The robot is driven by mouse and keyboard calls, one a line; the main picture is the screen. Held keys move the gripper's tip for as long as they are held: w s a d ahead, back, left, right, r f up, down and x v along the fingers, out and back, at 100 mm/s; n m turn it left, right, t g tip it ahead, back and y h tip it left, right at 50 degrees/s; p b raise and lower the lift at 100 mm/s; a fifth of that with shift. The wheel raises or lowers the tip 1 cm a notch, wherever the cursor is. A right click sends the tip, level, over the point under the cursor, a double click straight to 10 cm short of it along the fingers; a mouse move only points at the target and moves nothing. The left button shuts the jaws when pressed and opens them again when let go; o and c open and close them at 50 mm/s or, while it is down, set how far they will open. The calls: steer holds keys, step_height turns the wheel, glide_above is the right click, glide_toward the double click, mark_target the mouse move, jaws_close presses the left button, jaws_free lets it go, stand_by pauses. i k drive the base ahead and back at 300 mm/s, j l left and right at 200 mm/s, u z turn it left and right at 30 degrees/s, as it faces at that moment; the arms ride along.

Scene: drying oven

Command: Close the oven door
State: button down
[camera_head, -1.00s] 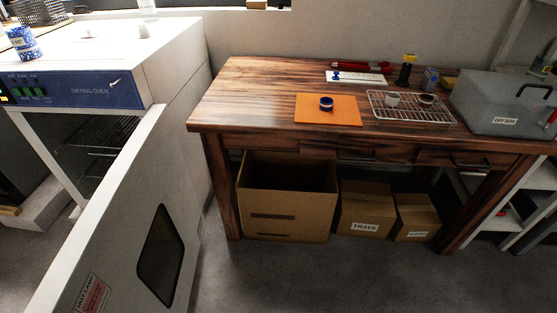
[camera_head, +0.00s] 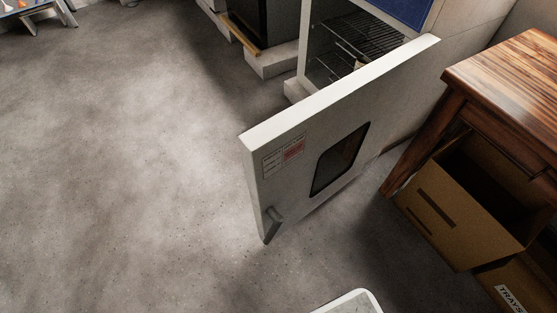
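The oven door (camera_head: 295,190) stands wide open, swung out from the oven into the room. It is light grey with a dark window (camera_head: 340,158), a warning label and a handle (camera_head: 272,222) near its free lower edge. The drying oven (camera_head: 414,14) is at the top right, partly cut off, with a blue front panel. Its open chamber shows wire racks (camera_head: 350,48) behind the door. My gripper is not in view, so its state is hidden.
A wooden table (camera_head: 500,80) stands at the right, with a cardboard box (camera_head: 455,215) under it and a box labelled TRAYS (camera_head: 512,290) beside that. The grey floor (camera_head: 130,170) is open to the left of the door. A pale rounded edge, perhaps mine, shows at the bottom.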

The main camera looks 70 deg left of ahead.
mark_target(295, 159)
steer(key=u, duration=1.65)
steer(key=k+j+u, duration=0.2)
steer(key=k, duration=0.25)
steer(key=k+j+u, duration=0.2)
steer(key=k, duration=0.25)
steer(key=l, duration=0.1)
